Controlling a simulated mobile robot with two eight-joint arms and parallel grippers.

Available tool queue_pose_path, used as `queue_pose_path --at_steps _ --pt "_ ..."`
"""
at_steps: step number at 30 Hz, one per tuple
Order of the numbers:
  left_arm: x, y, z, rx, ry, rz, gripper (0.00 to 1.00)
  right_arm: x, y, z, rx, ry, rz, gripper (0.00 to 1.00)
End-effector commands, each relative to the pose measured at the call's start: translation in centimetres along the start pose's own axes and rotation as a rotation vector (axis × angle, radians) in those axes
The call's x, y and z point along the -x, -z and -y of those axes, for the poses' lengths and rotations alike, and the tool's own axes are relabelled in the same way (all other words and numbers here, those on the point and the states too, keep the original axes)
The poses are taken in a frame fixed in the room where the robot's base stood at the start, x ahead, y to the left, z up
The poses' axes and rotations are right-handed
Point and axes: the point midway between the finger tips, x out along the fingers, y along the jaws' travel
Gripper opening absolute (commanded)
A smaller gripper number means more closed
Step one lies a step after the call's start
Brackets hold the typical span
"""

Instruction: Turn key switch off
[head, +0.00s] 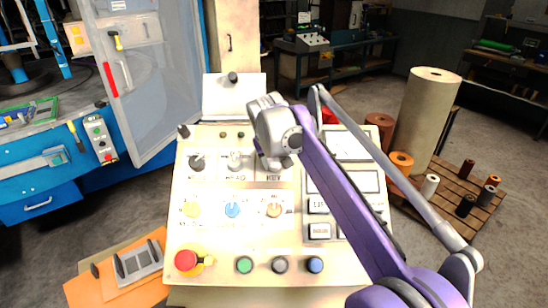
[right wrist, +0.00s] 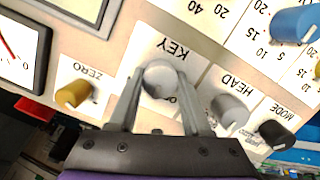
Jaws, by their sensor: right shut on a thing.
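The key switch (right wrist: 162,79) shows in the right wrist view as a pale grey round knob on a white plate marked KEY. My right gripper (right wrist: 161,92) has one finger on each side of it and is shut on it. In the head view my right gripper (head: 277,163) covers the switch, just above the KEY label (head: 274,177) on the control panel (head: 210,235). The switch's pointing direction cannot be read. My left gripper is not in view.
Beside the key switch are the grey HEAD knob (right wrist: 229,113), dark MODE knob (right wrist: 275,134) and yellow ZERO knob (right wrist: 73,94). A red emergency button (head: 186,260) and several push buttons line the panel's front. An open clear guard door (head: 140,80) stands at left.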

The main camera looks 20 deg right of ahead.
Motion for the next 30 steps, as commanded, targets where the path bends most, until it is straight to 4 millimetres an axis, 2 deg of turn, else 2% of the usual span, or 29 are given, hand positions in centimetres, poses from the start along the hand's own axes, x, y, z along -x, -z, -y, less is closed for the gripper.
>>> queue_pose_path --at_steps 15,24,30 --pt "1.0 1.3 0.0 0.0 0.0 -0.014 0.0 0.1 0.1 0.1 0.452 -0.071 -0.003 0.0" --pt "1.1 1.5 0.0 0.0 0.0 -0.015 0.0 0.1 0.0 0.2 0.61 -0.095 -0.003 0.0" --pt "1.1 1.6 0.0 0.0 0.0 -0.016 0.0 0.1 0.0 0.2 0.656 -0.102 -0.003 0.0"
